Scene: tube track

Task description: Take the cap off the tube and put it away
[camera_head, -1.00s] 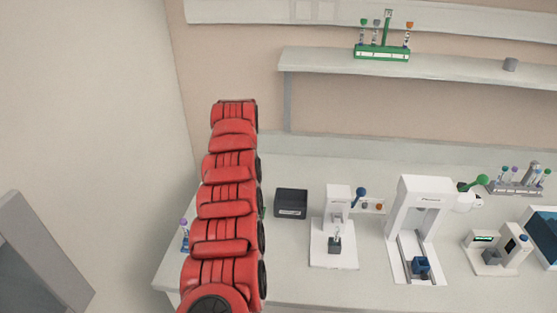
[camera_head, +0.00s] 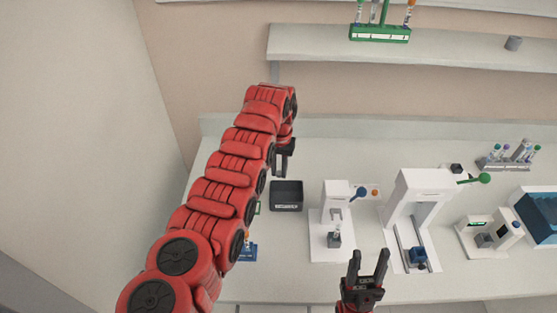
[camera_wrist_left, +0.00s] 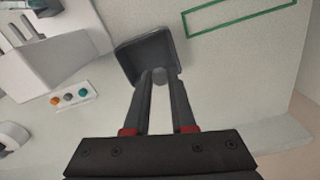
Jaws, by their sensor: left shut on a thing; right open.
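My left gripper (camera_head: 285,152) is above the black bin (camera_head: 286,184) in the head view. Another tube stands in a blue stand (camera_head: 246,252), partly behind my left arm. My right gripper (camera_head: 369,256) is open and empty at the front.
A strip with small coloured caps (camera_wrist_left: 70,98) is beside the white device. A larger white machine (camera_head: 412,205) stands to its right, with a tube rack (camera_head: 503,162) behind. A green outline (camera_wrist_left: 240,17) marks the table near the bin.

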